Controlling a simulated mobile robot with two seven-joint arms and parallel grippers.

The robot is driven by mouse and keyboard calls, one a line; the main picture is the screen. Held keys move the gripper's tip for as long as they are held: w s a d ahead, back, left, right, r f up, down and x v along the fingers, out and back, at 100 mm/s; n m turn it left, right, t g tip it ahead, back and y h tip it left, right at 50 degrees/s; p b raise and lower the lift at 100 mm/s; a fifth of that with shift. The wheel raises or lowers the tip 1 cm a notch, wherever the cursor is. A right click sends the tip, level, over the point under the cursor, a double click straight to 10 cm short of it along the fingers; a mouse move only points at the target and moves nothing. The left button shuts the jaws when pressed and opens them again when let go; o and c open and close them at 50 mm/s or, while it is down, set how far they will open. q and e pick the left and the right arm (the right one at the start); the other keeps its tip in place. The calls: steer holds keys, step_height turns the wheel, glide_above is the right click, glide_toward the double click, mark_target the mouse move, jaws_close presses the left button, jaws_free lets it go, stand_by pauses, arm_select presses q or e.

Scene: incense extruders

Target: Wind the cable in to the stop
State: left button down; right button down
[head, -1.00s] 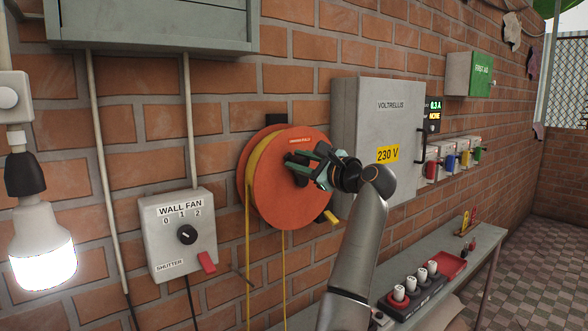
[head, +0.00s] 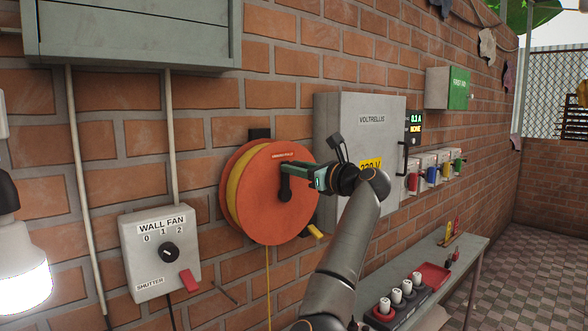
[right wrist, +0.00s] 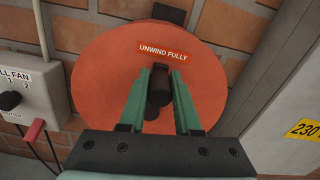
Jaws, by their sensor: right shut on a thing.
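The orange cable reel (head: 268,222) hangs on the brick wall, with yellow cable (head: 236,185) wound behind its front disc. One yellow strand (head: 268,295) hangs below it to the bottom of the picture; its end is not seen. My right gripper (head: 286,170) is at the front of the disc, shut on the reel's dark crank handle (head: 286,192). In the right wrist view the green fingers (right wrist: 160,72) stand either side of the black handle (right wrist: 158,88), below the "UNWIND FULLY" label (right wrist: 162,50). My left gripper is not in view.
A grey "WALL FAN" box (head: 160,250) with a knob and red switch is left of the reel. A grey "VOLTRELLIS" cabinet (head: 340,115) stands close on the right.

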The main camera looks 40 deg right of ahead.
steer(key=shift+d, duration=0.1)
stand_by(0.3)
steer(key=c, duration=0.6)
jaws_free()
steer(key=shift+s+f, duration=0.1)
steer(key=shift+s, duration=0.35)
steer(key=s+b, duration=0.3)
steer(key=s, duration=0.8)
steer(key=shift+s+d+b, duration=0.3)
steer(key=shift+d+b, duration=0.05)
steer(key=shift+d, duration=0.05)
